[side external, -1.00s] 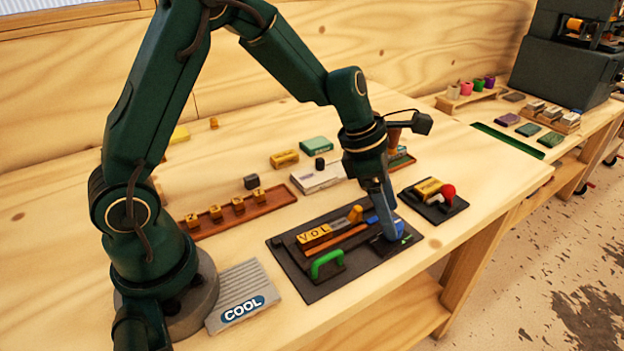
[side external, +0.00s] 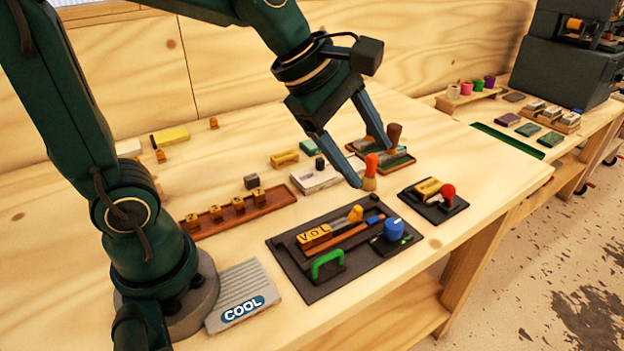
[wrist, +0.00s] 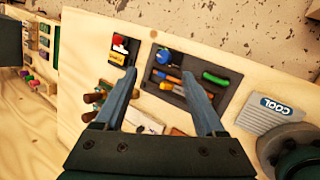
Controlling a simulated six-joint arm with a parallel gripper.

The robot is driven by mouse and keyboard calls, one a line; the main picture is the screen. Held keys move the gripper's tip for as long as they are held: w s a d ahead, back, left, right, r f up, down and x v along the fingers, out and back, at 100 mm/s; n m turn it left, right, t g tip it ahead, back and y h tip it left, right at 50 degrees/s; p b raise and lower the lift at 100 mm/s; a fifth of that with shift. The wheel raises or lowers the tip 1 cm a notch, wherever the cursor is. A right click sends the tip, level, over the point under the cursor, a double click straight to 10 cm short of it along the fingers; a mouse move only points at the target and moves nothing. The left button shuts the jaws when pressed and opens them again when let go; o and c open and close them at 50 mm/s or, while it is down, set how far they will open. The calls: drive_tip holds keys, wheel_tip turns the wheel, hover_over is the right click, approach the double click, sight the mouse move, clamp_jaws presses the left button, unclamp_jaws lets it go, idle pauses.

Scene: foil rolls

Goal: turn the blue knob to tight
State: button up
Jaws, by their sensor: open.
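The blue knob (side external: 394,229) stands at the right end of the dark tray (side external: 318,291), beside a small green mark. It also shows in the wrist view (wrist: 164,58). Any label for tight is too small to read. My gripper (side external: 374,164) is open and empty, raised above the bench behind the tray, up and to the left of the knob in the side view. Its two blue-grey fingers are apart from the knob. In the wrist view the fingers (wrist: 163,76) spread on either side, with the knob beyond them near the middle.
The tray also holds a green handle (side external: 327,263), yellow lettered blocks (side external: 314,236) and an orange-handled tool (side external: 355,235). An orange-topped wooden piece (side external: 370,172) stands near my fingers. A small dark pad with a red knob (side external: 447,193) lies to the right. A grey COOL block (side external: 243,295) sits near my base.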

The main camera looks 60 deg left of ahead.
drive_tip(key=s+a+f+m+y, duration=0.1)
drive_tip(key=s+a+m, duration=0.1)
drive_tip(key=s+m, duration=0.4)
drive_tip(key=s+a+f+m+y, duration=0.1)
drive_tip(key=s+m, duration=0.5)
drive_tip(key=m, duration=0.8)
drive_tip(key=shift+a+f+y, duration=0.25)
drive_tip(key=shift+a+y, duration=0.05)
drive_tip(key=shift+a, duration=0.05)
drive_tip(key=shift+s, duration=0.1)
